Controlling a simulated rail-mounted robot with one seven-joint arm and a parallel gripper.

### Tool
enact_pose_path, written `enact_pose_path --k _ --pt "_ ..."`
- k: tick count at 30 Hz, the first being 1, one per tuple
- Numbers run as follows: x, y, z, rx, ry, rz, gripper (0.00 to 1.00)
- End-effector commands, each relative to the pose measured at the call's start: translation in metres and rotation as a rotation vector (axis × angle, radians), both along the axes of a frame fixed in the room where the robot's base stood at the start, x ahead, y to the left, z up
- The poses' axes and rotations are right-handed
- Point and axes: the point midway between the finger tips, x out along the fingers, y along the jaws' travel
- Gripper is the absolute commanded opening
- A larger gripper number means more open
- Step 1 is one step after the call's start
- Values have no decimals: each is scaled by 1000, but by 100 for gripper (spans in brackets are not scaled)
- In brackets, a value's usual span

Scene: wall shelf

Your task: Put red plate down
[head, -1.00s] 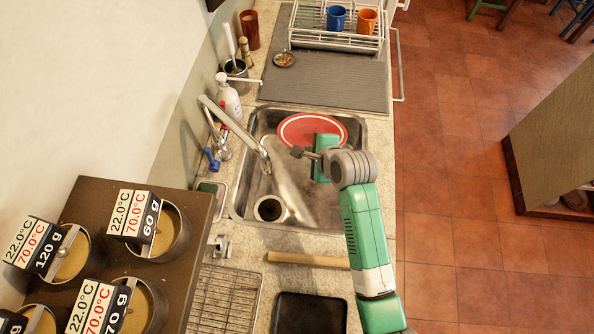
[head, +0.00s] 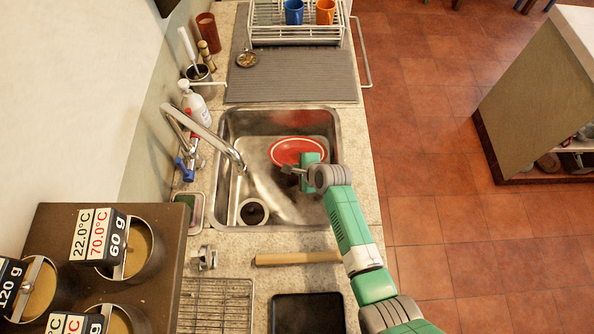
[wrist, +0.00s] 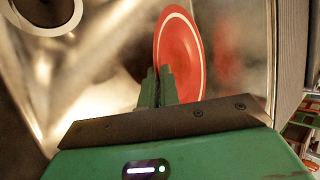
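The red plate (head: 298,150), with a white ring near its rim, is inside the metal sink (head: 228,150), toward its far right part. In the wrist view the plate (wrist: 185,65) is seen at a steep slant. My green gripper (head: 307,175) is at the plate's near edge, low in the sink. In the wrist view its fingers (wrist: 157,88) are close together with the plate's edge at them, so it is shut on the plate. The fingertips hide part of the edge. Whether the plate touches the sink bottom cannot be told.
The faucet (head: 208,135) reaches over the sink from the left, its stream falling beside a dark round drain opening (head: 252,212). A ribbed drying mat (head: 300,78) and a dish rack (head: 295,35) with two cups lie beyond. A wooden stick (head: 298,258) lies in front.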

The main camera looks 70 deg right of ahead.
Motion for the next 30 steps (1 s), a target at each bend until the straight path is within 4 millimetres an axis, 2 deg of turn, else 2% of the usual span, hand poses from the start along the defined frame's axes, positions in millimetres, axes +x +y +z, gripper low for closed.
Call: enact_pose_path --k 1,5,16,20,27,30 --pt "0 0 -13 1 2 0 0" --pt "0 -1 -29 0 0 0 0" --pt "0 0 -34 -1 -1 0 0" --pt "0 0 -33 1 1 0 25" --pt "0 0 -33 1 1 0 25" --pt "-2 2 -27 1 1 0 25"
